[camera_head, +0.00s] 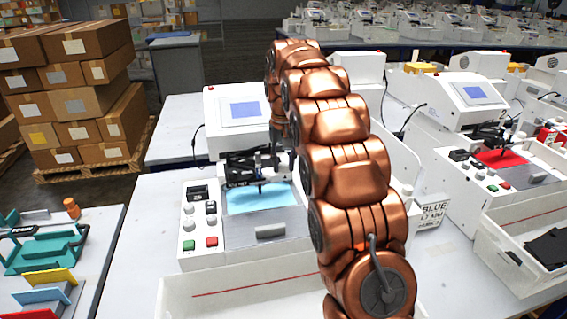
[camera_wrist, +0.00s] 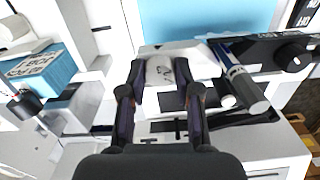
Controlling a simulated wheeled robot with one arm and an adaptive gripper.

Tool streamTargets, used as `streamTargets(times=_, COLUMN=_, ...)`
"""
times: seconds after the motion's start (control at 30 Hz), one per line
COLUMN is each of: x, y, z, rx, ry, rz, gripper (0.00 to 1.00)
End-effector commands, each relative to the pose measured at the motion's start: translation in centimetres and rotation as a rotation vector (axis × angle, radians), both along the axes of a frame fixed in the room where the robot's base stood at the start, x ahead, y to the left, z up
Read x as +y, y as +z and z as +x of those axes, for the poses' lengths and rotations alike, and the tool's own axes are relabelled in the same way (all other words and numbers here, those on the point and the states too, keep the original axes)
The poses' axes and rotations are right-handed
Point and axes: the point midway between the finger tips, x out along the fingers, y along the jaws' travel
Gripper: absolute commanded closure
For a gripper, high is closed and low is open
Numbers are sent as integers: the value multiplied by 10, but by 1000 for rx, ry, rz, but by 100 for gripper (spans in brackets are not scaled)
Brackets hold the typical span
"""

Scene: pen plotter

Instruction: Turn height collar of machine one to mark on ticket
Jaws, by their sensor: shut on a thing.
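Machine one (camera_head: 243,110) is a white plotter with a blue screen and a light blue sheet (camera_head: 262,197) on its bed. In the wrist view, my gripper (camera_wrist: 160,84) is shut on a white cylindrical collar (camera_wrist: 160,70), one dark finger on each side. The collar bears a dark curved mark; I cannot read its setting. My arm hides much of the gripper and collar in the head view. A white ticket (camera_head: 432,213) at the machine's right reads "BLUE" with a second line in mm, too small to read surely.
A grey-capped cylinder (camera_wrist: 245,88) sits close right of the collar in the wrist view. Green and red buttons (camera_head: 211,242) are on the front left panel. A white tray (camera_head: 240,296) lies in front. Another plotter (camera_head: 470,95) with a red sheet stands right.

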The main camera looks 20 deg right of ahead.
Motion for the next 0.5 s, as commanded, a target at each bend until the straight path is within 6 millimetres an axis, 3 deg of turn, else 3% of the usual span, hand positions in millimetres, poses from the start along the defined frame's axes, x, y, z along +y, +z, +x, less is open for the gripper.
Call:
streamTargets(times=0.13, x=1, y=0, z=0, rx=1, ry=1, rz=1, gripper=100)
streamTargets(times=0.17, x=1, y=0, z=0, rx=1, ry=1, rz=1, gripper=65)
streamTargets(times=0.2, x=1, y=0, z=0, rx=0, ry=1, rz=1, gripper=60)
streamTargets(times=0.37, x=0, y=0, z=0, rx=0, ry=1, rz=1, gripper=44)
streamTargets(times=0.5, x=0, y=0, z=0, rx=0, ry=1, rz=0, gripper=43)
